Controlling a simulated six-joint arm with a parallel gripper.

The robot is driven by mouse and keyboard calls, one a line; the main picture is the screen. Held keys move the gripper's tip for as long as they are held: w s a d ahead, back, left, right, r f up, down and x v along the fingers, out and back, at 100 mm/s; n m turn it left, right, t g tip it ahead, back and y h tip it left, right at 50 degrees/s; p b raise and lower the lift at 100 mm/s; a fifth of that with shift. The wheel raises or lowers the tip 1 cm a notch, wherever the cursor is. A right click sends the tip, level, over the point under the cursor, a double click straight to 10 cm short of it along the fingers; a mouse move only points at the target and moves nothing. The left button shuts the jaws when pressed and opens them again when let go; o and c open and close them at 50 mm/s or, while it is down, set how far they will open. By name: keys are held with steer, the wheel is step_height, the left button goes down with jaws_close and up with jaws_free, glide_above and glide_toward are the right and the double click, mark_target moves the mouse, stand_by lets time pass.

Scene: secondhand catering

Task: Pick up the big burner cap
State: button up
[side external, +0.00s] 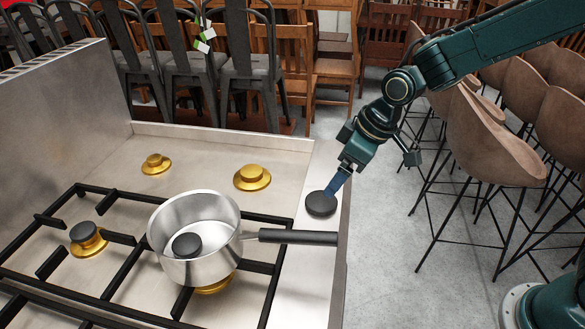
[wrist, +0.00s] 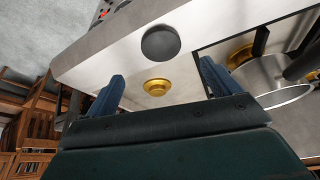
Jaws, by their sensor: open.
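A large black round burner cap (side external: 320,204) lies flat on the bare steel strip at the right edge of the stove. It also shows in the wrist view (wrist: 160,42), beyond the fingertips and roughly centred between them. My gripper (side external: 336,184) is open, with blue fingers pointing down just above and beside this cap. In the wrist view the gap between the fingers (wrist: 161,70) is empty. Whether a finger touches the cap, I cannot tell. A smaller-looking black cap (side external: 186,246) lies inside the saucepan, and another (side external: 83,232) sits on the left burner.
A steel saucepan (side external: 192,212) stands on the black grate (side external: 112,191), its dark handle (side external: 297,237) reaching right, in front of the large cap. Uncapped brass burners (side external: 252,178) (side external: 155,164) are at the back. A raised steel back panel (side external: 62,105) stands left. Chairs surround the stove.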

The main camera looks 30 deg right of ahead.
mark_target(322, 200)
steer(key=shift+x, duration=1.45)
steer(key=shift+x, duration=2.6)
steer(key=shift+s+a, duration=0.1)
steer(key=c, duration=1.3)
